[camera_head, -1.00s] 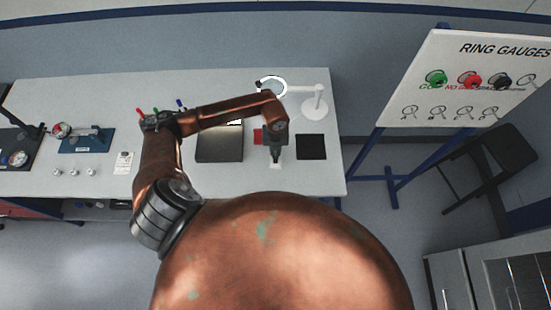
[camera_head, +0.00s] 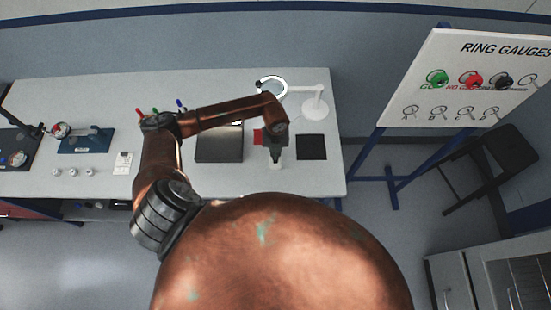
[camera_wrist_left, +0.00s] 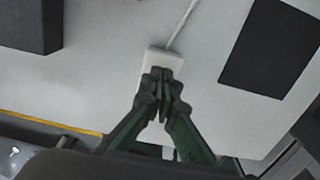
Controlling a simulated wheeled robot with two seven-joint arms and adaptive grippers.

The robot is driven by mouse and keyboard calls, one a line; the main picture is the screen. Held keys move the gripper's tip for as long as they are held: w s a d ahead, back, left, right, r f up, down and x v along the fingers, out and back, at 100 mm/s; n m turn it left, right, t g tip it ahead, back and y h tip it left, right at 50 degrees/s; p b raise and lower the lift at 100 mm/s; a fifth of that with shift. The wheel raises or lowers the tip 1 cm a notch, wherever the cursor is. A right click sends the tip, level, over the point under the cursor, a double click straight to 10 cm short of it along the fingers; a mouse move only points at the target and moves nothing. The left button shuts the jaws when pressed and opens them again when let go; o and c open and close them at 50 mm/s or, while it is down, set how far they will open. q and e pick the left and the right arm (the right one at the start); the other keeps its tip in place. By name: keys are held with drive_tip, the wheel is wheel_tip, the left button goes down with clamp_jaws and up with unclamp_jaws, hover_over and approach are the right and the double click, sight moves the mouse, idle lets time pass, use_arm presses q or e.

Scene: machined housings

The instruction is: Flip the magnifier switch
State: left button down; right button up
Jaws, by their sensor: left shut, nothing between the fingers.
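The magnifier has a bright white ring head (camera_head: 271,86) on a white arm, with a round white base (camera_head: 315,106) at the back right of the bench. A small white switch box with a cord (camera_wrist_left: 163,60) lies on the bench in the left wrist view. My left gripper (camera_wrist_left: 162,76) is shut and empty, its fingertips over the box and hiding its middle. I cannot tell whether they touch it. In the head view my left gripper (camera_head: 277,157) points down near the bench's front edge. My right gripper is not in view.
A dark square pad (camera_head: 311,147) lies right of the gripper. A ring gauge board (camera_head: 465,80) stands right of the bench.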

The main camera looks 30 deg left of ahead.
use_arm(q)
drive_tip(key=shift+r+p, duration=2.1)
drive_tip(key=shift+r, duration=1.35)
drive_tip(key=shift+f, duration=0.1)
